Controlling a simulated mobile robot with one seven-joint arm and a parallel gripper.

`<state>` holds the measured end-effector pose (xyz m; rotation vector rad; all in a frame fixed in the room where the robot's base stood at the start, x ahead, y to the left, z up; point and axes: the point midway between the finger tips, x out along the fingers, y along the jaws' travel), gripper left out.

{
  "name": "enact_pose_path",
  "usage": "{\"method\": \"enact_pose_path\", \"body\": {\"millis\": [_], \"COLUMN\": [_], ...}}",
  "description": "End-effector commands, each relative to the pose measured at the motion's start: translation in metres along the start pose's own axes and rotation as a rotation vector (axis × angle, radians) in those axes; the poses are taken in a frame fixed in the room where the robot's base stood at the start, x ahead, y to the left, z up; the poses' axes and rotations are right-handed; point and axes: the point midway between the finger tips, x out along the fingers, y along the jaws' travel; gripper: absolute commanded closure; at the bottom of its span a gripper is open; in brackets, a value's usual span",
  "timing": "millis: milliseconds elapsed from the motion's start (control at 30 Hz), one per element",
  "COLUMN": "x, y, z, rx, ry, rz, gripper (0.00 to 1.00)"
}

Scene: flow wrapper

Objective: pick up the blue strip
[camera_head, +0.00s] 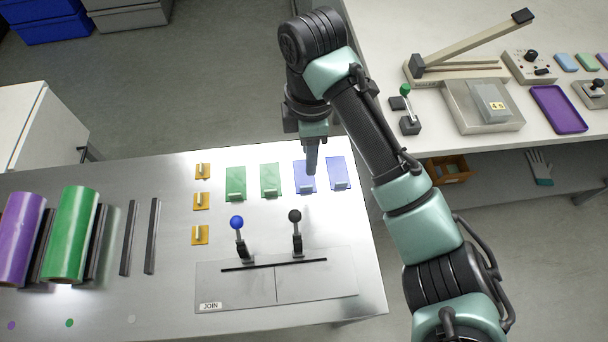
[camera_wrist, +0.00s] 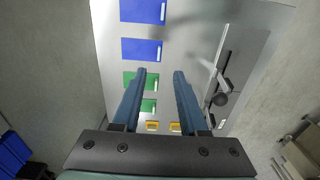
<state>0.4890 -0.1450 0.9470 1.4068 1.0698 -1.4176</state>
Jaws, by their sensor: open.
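Two flat blue strips lie side by side on the metal table at the right end of a row, a left one (camera_head: 299,181) and a right one (camera_head: 341,174). Each has a small pale tab at its near edge. In the wrist view they show as blue rectangles, one at the top (camera_wrist: 141,10) and one below it (camera_wrist: 140,49). My gripper (camera_head: 311,170) appears above the left blue strip and hides part of it; its height is hard to tell. In the wrist view my gripper (camera_wrist: 161,73) is open, with only bare tabletop between its fingertips.
Two green strips (camera_head: 236,183) and several yellow pieces (camera_head: 200,235) lie left of the blue strips. A blue-knobbed lever (camera_head: 237,224) and a black-knobbed lever (camera_head: 296,218) stand on the JOIN plate (camera_head: 230,293). Green (camera_head: 72,235) and purple (camera_head: 20,240) rolls lie at left.

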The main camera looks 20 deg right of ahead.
Motion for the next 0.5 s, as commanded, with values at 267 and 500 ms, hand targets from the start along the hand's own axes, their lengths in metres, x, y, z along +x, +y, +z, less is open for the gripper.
{"method": "enact_pose_path", "body": {"millis": [267, 500], "x": [0.051, 0.069], "y": [0.000, 0.002], "z": [-0.001, -0.002], "rx": [0.002, 0.002], "ry": [0.002, 0.001], "rz": [0.001, 0.003], "gripper": [0.57, 0.57]}}
